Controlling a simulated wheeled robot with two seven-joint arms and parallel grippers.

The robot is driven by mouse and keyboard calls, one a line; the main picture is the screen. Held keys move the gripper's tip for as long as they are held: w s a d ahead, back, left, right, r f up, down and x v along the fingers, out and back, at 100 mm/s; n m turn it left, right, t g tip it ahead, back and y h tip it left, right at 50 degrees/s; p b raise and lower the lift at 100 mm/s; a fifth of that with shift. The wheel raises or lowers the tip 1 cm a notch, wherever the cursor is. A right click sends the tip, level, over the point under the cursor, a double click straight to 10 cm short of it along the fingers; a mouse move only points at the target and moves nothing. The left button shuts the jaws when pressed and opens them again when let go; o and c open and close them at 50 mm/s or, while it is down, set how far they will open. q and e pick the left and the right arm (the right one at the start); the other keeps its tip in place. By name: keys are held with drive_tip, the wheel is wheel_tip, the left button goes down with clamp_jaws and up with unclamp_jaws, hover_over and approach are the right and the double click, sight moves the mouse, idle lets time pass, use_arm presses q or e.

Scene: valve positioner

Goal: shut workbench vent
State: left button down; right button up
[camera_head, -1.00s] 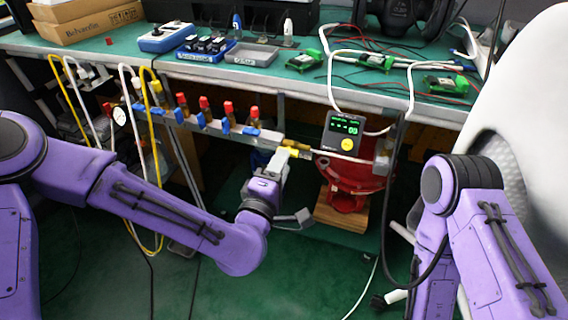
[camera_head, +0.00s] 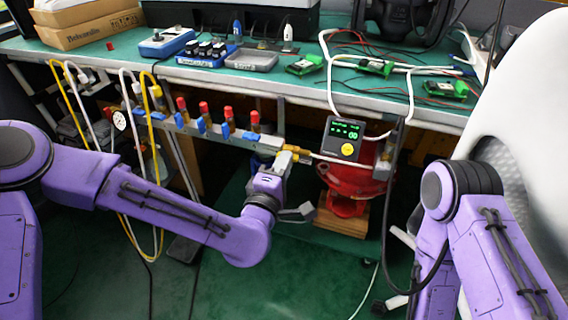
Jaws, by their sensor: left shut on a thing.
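A metal manifold (camera_head: 268,139) runs under the front edge of the workbench, with several blue-handled, red-capped valves along it. At its right end is a yellow handle (camera_head: 298,151), which I take to be the vent's handle, beside brass fittings. My left gripper (camera_head: 284,160) is at this handle, shut on it; the fingers are small and partly hidden, so the exact grip is unclear. My right arm (camera_head: 460,210) is at the right, and its gripper is out of view.
A black digital display (camera_head: 342,138) with a yellow button hangs just right of my left gripper, above a red device (camera_head: 352,180) on a wooden block. Yellow and white hoses hang at the left. The green workbench top (camera_head: 300,88) holds electronics and boxes.

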use_arm(q)
drive_tip(key=shift+f+n+b, duration=0.1)
drive_tip(key=shift+n+b, duration=1.95)
drive_tip(key=shift+n, duration=6.65)
drive_tip(key=c, duration=1.2)
unclamp_jaws()
drive_tip(key=shift+s, duration=0.1)
